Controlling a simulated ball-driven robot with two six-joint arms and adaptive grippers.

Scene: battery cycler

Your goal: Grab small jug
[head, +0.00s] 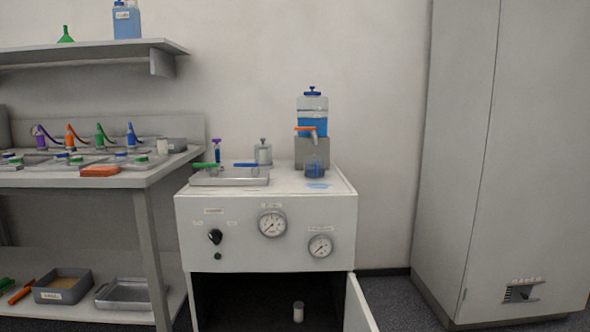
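A small clear jug (315,167) with blue liquid and a blue rim stands on top of the white cabinet (300,188), near its back right. It is in front of a grey block (304,149) and below the orange tap of a clear dispenser (313,114) holding blue liquid. Neither of my grippers shows in the head view.
A metal tray (230,179) with green- and blue-handled items and a grey canister (263,153) share the cabinet top. The cabinet door (360,305) stands open at lower right. A workbench (150,177) is at left, a tall grey locker (520,150) at right.

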